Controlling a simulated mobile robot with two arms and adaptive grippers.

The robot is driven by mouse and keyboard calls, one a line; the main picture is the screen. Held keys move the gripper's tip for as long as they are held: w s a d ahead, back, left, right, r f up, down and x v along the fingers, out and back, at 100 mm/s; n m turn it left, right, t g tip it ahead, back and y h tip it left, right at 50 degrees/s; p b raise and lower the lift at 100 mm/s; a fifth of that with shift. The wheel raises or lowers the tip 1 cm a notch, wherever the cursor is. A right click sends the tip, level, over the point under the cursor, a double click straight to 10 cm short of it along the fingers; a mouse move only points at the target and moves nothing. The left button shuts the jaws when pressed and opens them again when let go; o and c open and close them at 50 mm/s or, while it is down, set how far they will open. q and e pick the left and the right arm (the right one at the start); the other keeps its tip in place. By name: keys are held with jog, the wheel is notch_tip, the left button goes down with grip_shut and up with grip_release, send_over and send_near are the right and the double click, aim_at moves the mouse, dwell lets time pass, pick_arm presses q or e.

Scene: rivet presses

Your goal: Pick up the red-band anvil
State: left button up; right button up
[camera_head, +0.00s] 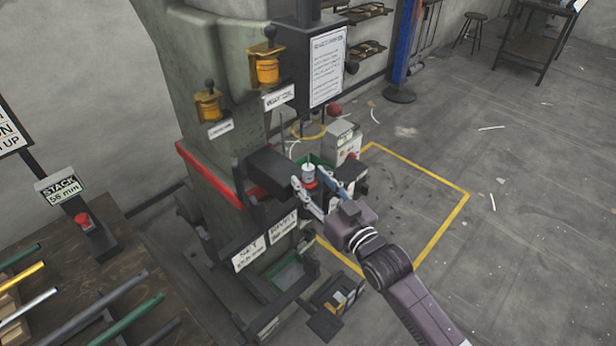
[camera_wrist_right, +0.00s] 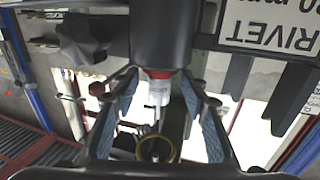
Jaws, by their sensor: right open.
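The red-band anvil (camera_head: 308,172) is a small pale metal cylinder with a red band, standing upright at the front of the rivet press. In the right wrist view the anvil (camera_wrist_right: 158,90) shows in the middle, its red band near the dark block above it. My right gripper (camera_head: 322,190) is open, with its fingers reaching to either side of the anvil. In the right wrist view the fingers of my right gripper (camera_wrist_right: 158,105) stand left and right of the anvil, with gaps visible. My left gripper is not in view.
The press body (camera_head: 215,100) stands behind, with yellow cups and a sign panel (camera_head: 327,67). A control box (camera_head: 345,142) is close beyond the anvil. SET and RIVET labels (camera_head: 283,228) sit below. A table with coloured rods (camera_head: 100,300) is at left.

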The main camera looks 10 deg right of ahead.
jog(key=shift+x, duration=1)
jog(key=shift+c, duration=0.3)
jog(key=c, duration=1)
grip_shut()
